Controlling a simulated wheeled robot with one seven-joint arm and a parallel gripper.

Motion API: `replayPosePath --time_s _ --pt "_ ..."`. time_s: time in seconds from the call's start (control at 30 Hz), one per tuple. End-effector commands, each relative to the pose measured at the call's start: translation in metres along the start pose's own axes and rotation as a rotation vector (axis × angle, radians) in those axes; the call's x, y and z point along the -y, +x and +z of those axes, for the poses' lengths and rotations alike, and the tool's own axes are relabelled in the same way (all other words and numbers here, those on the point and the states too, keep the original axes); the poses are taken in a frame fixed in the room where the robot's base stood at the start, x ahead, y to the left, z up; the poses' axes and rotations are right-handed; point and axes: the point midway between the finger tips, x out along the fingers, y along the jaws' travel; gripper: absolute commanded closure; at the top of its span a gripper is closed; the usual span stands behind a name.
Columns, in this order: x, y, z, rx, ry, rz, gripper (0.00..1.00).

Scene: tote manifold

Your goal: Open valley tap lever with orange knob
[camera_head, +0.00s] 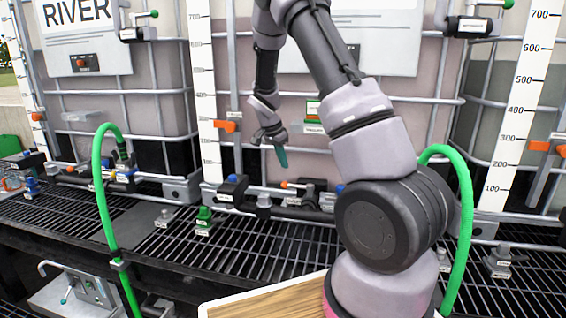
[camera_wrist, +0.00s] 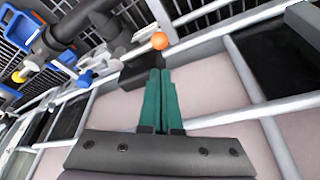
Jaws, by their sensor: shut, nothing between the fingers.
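The orange knob (camera_wrist: 160,41) is a small ball at the end of a short pale lever (camera_wrist: 138,51) on the dark pipework. It lies just beyond my fingertips in the wrist view, and a small gap seems to separate them. In the head view the orange knob (camera_head: 284,185) shows low in front of the middle tank, a little below my gripper (camera_head: 282,157). My gripper's green fingers (camera_wrist: 161,75) are together and empty.
Dark pipes with blue handles (camera_wrist: 101,17) run beside the knob. Grey cage bars (camera_wrist: 245,70) cross the tank face close to my fingers. Green hoses (camera_head: 100,190) arch on both sides of the grated shelf (camera_head: 165,245). A wooden board (camera_head: 265,300) lies in front.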

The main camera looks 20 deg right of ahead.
Motion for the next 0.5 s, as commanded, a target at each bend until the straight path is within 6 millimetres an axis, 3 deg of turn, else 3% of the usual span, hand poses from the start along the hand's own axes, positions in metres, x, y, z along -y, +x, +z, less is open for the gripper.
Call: replayPosePath --time_s 0.2,0.5 --pt "-0.001 0.043 0.000 0.001 0.001 0.004 1.00" --pt "-0.001 0.070 0.000 0.001 0.000 0.001 1.00"
